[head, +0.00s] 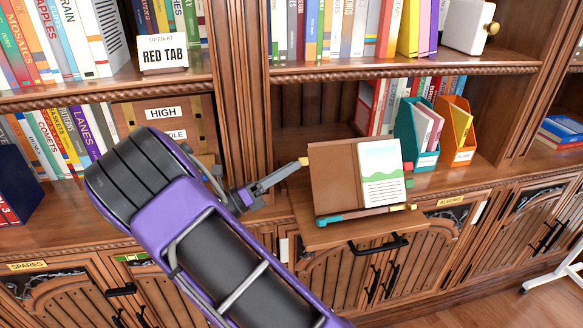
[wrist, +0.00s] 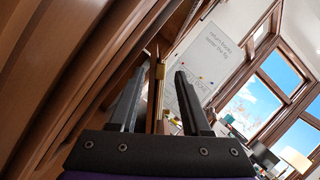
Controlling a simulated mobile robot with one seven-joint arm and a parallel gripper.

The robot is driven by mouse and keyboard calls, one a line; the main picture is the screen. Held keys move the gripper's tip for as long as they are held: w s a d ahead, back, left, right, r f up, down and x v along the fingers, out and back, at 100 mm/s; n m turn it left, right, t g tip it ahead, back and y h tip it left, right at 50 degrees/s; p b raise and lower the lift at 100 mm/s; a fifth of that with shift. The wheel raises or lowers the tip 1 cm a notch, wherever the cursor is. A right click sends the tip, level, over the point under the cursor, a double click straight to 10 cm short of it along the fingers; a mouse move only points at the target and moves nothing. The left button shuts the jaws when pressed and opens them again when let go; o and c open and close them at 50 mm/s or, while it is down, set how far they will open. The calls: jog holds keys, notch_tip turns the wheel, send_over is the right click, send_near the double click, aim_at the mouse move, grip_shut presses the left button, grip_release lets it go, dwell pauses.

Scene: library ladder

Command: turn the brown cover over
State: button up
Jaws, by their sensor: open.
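The brown cover (head: 333,180) stands tilted at the left of a propped book, beside a white page with green hills (head: 381,178). A small gold piece (head: 304,161) shows at its left edge. My gripper (head: 283,176) is at the cover's left side, its fingers pointing toward that edge. In the wrist view my gripper (wrist: 158,98) is open, and a thin brown edge with a gold piece (wrist: 160,72) shows between the two fingers. I cannot tell whether either finger touches it. The far finger is partly hidden in the head view.
The book rests on a pull-out wooden board (head: 325,236) with a black handle (head: 379,243). A teal file box (head: 417,135) and an orange one (head: 459,130) stand behind to the right. Shelves of books surround it. A whiteboard (wrist: 212,65) shows in the wrist view.

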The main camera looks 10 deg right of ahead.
jog(key=shift+w+d+r, duration=0.15)
jog(key=shift+d+r, duration=0.05)
jog(key=shift+d, duration=0.45)
grip_shut()
dwell(1.0)
